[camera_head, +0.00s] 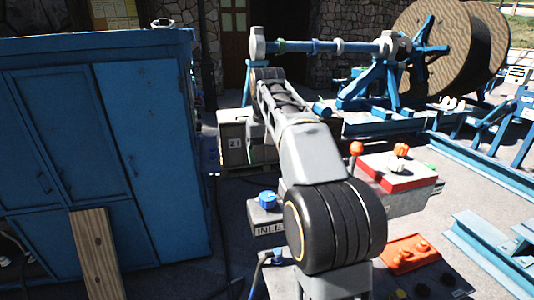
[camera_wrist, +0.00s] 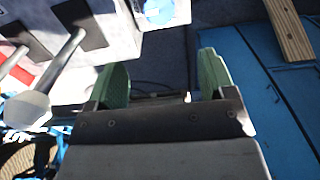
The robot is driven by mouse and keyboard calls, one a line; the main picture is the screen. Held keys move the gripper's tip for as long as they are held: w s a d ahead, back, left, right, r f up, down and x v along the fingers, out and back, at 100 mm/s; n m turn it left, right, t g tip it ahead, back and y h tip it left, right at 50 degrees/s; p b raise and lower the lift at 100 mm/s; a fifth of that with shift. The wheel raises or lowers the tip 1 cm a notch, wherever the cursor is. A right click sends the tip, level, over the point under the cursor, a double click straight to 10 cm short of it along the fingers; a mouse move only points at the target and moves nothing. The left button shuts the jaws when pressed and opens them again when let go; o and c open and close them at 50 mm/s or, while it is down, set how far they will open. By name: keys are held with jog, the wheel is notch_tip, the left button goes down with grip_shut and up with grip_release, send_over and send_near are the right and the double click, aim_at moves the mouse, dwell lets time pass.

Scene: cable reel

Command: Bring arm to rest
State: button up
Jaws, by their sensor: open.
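My arm reaches up and away from me in the head view, with its far end in front of the stone wall; my gripper's fingers cannot be made out there. In the wrist view my gripper (camera_wrist: 161,75) has its two green finger pads well apart, with nothing between them. The ground and the foot of the blue cabinet show beyond them.
A blue cabinet (camera_head: 150,130) with a wooden plank (camera_head: 95,250) stands left. A grey inlet box with a blue knob (camera_head: 267,198) and a red-and-white control box (camera_head: 398,172) flank my arm. A cable reel (camera_head: 440,45) stands back right.

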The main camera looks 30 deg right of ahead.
dwell(0.5)
jog(key=s+a+f+n+t, duration=0.1)
jog(key=s+a+f+t, duration=0.1)
jog(key=s+a+f, duration=0.3)
jog(key=s+a+f+n+t, duration=0.1)
jog(key=s+a+f, duration=0.3)
jog(key=s+f, duration=0.7)
jog(key=shift+s+a+t, duration=0.3)
jog(key=shift+a+t, duration=0.1)
jog(key=shift+t, duration=0.5)
